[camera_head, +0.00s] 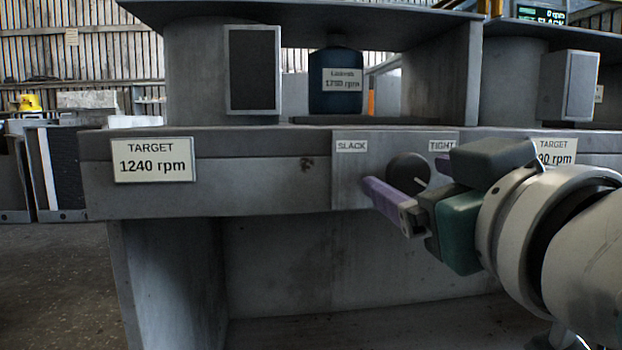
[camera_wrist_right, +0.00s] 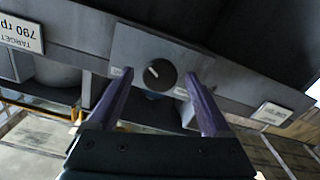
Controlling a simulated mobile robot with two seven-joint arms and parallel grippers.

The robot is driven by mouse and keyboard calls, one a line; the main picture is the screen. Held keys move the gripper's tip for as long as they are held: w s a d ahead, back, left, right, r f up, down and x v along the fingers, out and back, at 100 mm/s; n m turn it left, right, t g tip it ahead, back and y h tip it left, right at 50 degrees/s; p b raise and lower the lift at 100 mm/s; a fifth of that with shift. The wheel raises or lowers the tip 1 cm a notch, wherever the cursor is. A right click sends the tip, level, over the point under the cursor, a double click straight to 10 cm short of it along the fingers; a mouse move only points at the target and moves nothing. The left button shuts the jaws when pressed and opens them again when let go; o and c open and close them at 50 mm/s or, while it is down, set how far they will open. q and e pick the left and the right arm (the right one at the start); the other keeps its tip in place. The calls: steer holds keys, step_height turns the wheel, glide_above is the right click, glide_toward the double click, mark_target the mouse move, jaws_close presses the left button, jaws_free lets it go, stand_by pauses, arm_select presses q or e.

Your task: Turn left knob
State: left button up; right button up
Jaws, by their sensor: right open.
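A round dark knob (camera_head: 408,170) sits on a grey panel on the bench front, between the SLACK label (camera_head: 351,146) and the TIGHT label (camera_head: 443,146). Its white mark points to the lower right in the head view. My right gripper (camera_head: 404,173) is open in front of it, partly covering the panel. In the right wrist view the knob (camera_wrist_right: 160,74) shows between the two purple fingertips, with a gap on each side. It is not gripped. My left gripper is not in view.
A TARGET 1240 rpm sign (camera_head: 153,166) is on the bench front at left. A TARGET 790 rpm sign (camera_wrist_right: 21,34) shows upside down in the wrist view. A blue cylinder (camera_head: 336,95) labelled with an rpm figure stands above the panel, under an overhanging grey top.

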steer(key=shift+c, duration=0.2)
jaws_close()
stand_by(0.6)
steer(key=m+p, duration=0.2)
steer(key=m, duration=0.1)
steer(key=shift+r+m, duration=0.2)
steer(key=shift+m, duration=0.1)
steer(key=m+p, duration=0.3)
steer(key=shift+f+m+p, duration=0.1)
steer(key=shift+m+p, duration=0.2)
steer(key=shift+m, duration=0.2)
